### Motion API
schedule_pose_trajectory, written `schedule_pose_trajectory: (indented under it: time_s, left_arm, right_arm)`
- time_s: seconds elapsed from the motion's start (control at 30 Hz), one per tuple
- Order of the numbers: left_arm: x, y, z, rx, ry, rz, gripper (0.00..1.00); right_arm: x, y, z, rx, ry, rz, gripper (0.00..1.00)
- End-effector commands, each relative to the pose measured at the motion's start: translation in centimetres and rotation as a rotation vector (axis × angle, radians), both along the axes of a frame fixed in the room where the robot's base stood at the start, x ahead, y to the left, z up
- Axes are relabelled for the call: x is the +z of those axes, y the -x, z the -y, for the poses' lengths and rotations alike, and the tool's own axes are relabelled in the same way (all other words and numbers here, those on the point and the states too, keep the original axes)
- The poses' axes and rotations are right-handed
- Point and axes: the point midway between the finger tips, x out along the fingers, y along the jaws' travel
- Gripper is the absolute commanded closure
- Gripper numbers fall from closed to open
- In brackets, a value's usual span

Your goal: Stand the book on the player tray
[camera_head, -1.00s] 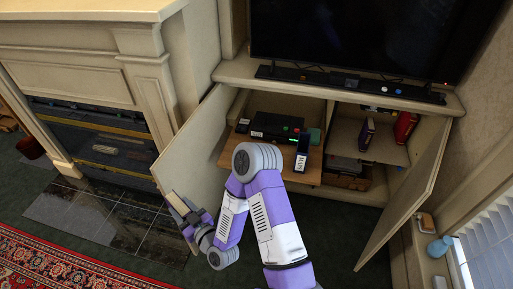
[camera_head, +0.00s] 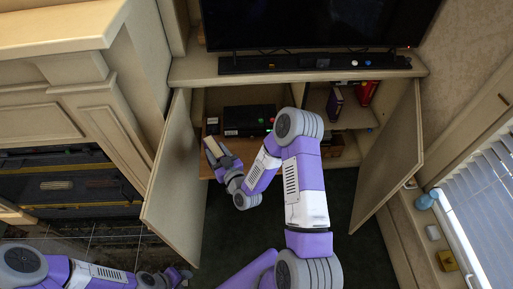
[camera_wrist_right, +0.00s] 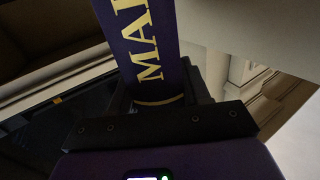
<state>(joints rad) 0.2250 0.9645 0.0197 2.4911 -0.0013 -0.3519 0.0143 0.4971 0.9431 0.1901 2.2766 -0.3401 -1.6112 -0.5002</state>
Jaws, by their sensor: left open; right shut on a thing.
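My right gripper (camera_head: 228,172) is shut on a book (camera_head: 216,152). In the right wrist view the book (camera_wrist_right: 142,50) has a dark purple spine with gold letters beginning "MAI", and its lower end is between the jaws. In the head view its pale side faces up, at the left front of the wooden player tray (camera_head: 244,149). I cannot tell whether it touches the tray. A black player (camera_head: 248,121) sits on the tray. My right arm hides the tray's right part. My left gripper (camera_head: 180,278) is open, low in the picture, away from the tray.
The cabinet's left door (camera_head: 172,180) and right door (camera_head: 388,160) stand open on either side. A purple book (camera_head: 334,103) and a red book (camera_head: 366,92) stand on the right shelf. A soundbar (camera_head: 315,63) lies above, under the television (camera_head: 320,22).

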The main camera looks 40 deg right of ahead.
Motion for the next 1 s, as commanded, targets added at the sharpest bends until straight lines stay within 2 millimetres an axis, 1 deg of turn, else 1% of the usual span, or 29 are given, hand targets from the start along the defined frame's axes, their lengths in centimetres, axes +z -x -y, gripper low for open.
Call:
schedule_pose_trajectory:
  time_s: [0.03, 0.1, 0.2, 0.3, 0.4, 0.47, 0.53, 0.57, 0.7, 0.8, 0.9, 1.0]
  left_arm:
    - [2.6, 0.0, 0.0, 0.000, 0.000, 0.000, 0.57]
    - [4.2, 0.0, 0.0, 0.000, 0.000, 0.000, 0.57]
    - [6.3, 0.0, 0.0, 0.000, 0.000, 0.000, 0.57]
    - [7.8, 0.0, 0.0, 0.000, 0.000, 0.001, 0.57]
    - [8.7, 0.0, 0.0, 0.000, 0.000, 0.000, 0.57]
    - [9.0, 0.0, 0.0, 0.000, 0.000, 0.001, 0.57]
    - [9.1, 0.0, 0.0, 0.000, 0.000, 0.001, 0.57]
    - [9.1, 0.0, 0.0, 0.000, 0.000, 0.000, 0.57]
    - [8.5, 0.0, 0.0, 0.000, 0.000, 0.000, 0.57]
    - [8.1, 0.0, 0.0, 0.000, 0.000, 0.000, 0.57]
    - [7.9, 0.0, 0.0, 0.000, 0.000, 0.000, 0.57]
    - [7.9, 0.0, 0.0, 0.000, 0.000, 0.000, 0.57]
  right_arm:
    - [2.2, -1.0, 1.9, -0.021, 0.002, 0.009, 1.00]
    - [3.2, -2.0, 4.2, -0.042, 0.003, 0.009, 1.00]
    - [4.5, -3.2, 7.3, -0.067, 0.007, 0.008, 1.00]
    - [5.4, -4.0, 9.8, -0.085, 0.010, 0.003, 1.00]
    - [6.0, -4.4, 11.6, -0.097, 0.014, -0.001, 1.00]
    - [6.1, -4.6, 12.3, -0.102, 0.016, -0.004, 1.00]
    - [5.8, -4.7, 12.8, -0.106, 0.016, -0.007, 1.00]
    - [5.4, -4.7, 12.9, -0.107, 0.016, -0.009, 1.00]
    - [2.6, -4.7, 12.9, -0.106, 0.015, -0.010, 1.00]
    - [0.9, -4.7, 13.0, -0.107, 0.016, -0.009, 1.00]
    - [0.0, -4.7, 13.0, -0.106, 0.017, -0.007, 1.00]
    - [-0.6, -4.7, 13.0, -0.106, 0.018, -0.006, 1.00]
